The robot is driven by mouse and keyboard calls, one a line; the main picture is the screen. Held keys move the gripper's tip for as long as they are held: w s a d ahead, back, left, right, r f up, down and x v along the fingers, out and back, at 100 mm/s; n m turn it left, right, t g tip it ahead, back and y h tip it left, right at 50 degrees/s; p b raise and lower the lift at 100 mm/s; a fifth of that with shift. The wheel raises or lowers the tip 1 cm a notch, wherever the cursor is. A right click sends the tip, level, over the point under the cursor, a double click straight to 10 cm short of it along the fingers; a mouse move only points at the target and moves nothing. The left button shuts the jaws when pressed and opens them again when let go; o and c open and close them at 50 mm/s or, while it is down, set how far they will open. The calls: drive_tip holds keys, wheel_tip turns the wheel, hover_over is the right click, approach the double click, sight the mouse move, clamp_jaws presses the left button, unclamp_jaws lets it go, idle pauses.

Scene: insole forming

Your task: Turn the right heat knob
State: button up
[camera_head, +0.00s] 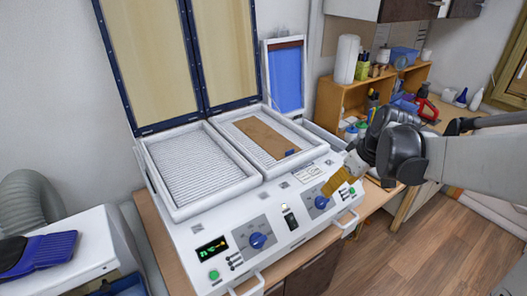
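The right heat knob (321,202) is a blue dial on a grey scale plate, on the sloped front panel of the white forming machine (292,215). My arm comes in from the right. The yellow-brown fingers of my gripper (336,183) point down and left and show just above and to the right of the right knob. The knob shows beside the fingertips; I cannot tell if they touch it. The gap between the fingers is too small to make out. A second blue knob, the left one (257,240), sits further left on the panel.
The machine's two heating beds lie behind the panel; a brown sheet (265,138) lies on the right one. Its lids (153,60) stand open. Handles (348,224) stick out in front. A wooden shelf (327,100) with bottles stands behind my arm. Floor is clear at lower right.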

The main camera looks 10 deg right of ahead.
sight(324, 200)
drive_tip(key=x, duration=0.4)
drive_tip(key=b+x, duration=0.1)
drive_tip(key=x, duration=0.7)
drive_tip(key=shift+w+d+b, duration=0.2)
drive_tip(key=shift+d+b, duration=0.1)
drive_tip(key=shift+d, duration=0.05)
drive_tip(key=shift+r, duration=0.1)
drive_tip(key=shift+c, duration=0.6)
drive_tip(key=c, duration=1.1)
